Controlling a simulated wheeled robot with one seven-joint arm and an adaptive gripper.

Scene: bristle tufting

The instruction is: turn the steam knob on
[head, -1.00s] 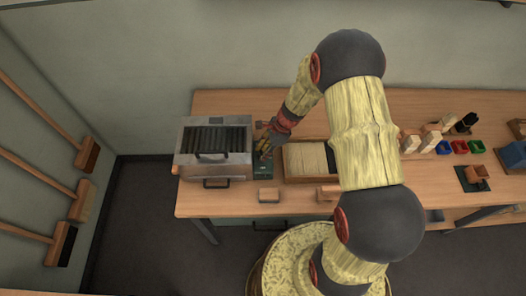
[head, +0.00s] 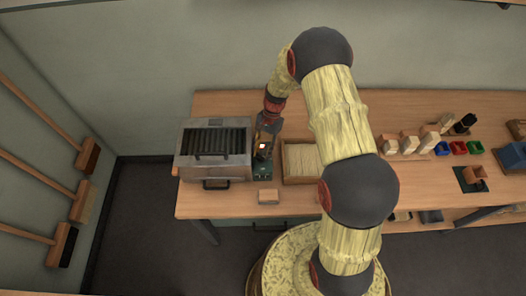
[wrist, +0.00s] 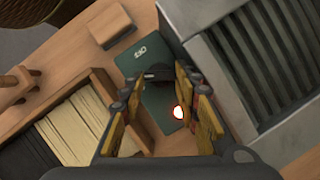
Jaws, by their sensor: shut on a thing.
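The dark green control panel (head: 263,172) sits on the bench just right of the grey steam box (head: 213,136). In the wrist view the panel (wrist: 125,66) carries a small white marking and a dark knob (wrist: 156,73). A bright orange-white lamp (wrist: 179,113) glows on it, and the glow also shows in the head view (head: 262,147). My gripper (wrist: 158,98) is over the panel, its yellow-padded fingers on either side of the knob and shut on it. The fingertips and wrist partly hide the knob, so its angle cannot be told.
A wooden tray of pale bristles (head: 303,178) stands close to the right of the panel. A small wooden block (head: 268,196) lies in front. The slatted steam box (wrist: 246,62) is close beside my gripper. Wooden blocks and coloured bins (head: 459,148) are farther right.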

